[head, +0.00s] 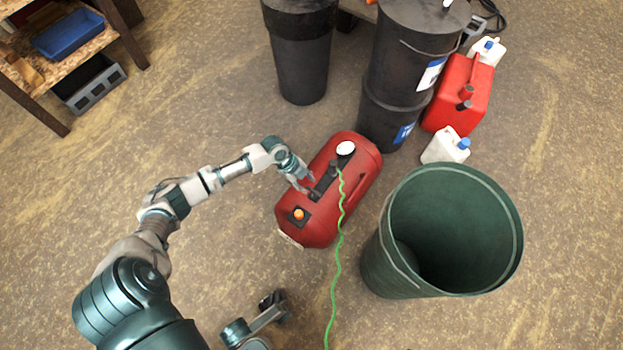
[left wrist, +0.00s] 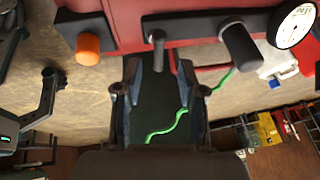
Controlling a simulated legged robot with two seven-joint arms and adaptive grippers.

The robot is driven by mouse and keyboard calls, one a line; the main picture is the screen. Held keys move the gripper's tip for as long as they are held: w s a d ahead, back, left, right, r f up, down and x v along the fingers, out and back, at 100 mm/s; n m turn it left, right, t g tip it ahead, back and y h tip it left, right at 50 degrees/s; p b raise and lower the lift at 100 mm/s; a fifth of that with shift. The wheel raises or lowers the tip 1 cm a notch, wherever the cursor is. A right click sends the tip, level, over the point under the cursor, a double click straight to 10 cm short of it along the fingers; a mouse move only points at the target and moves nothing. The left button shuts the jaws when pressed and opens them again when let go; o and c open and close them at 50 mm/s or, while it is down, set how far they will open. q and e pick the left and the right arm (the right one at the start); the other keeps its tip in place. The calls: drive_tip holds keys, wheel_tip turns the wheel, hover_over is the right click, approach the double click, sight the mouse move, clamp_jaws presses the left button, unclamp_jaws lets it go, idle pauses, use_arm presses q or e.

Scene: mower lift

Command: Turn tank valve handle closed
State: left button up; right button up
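A red tank (head: 328,190) lies on the floor with a white round gauge (head: 346,148) and an orange knob (head: 298,214) on its top. The tank also fills the top of the left wrist view (left wrist: 125,20). There a short dark post (left wrist: 157,48), perhaps the valve handle, sticks out from a black plate between the orange knob (left wrist: 88,48) and a thicker dark cylinder (left wrist: 240,46). My left gripper (head: 308,184) is over the tank's middle. In the wrist view its fingers (left wrist: 158,66) are apart, with the post just ahead of the gap; contact is unclear.
A green hose (head: 338,255) runs from the tank across the floor. An open green bin (head: 385,265) stands right of the tank. Black bins (head: 303,70), a red can (head: 460,95) and white jugs (head: 440,150) stand behind. Shelving (head: 90,45) is at upper left.

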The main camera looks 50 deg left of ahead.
use_arm(q)
drive_tip(key=v, duration=0.6)
drive_tip(key=shift+s+r, duration=0.1)
idle(0.3)
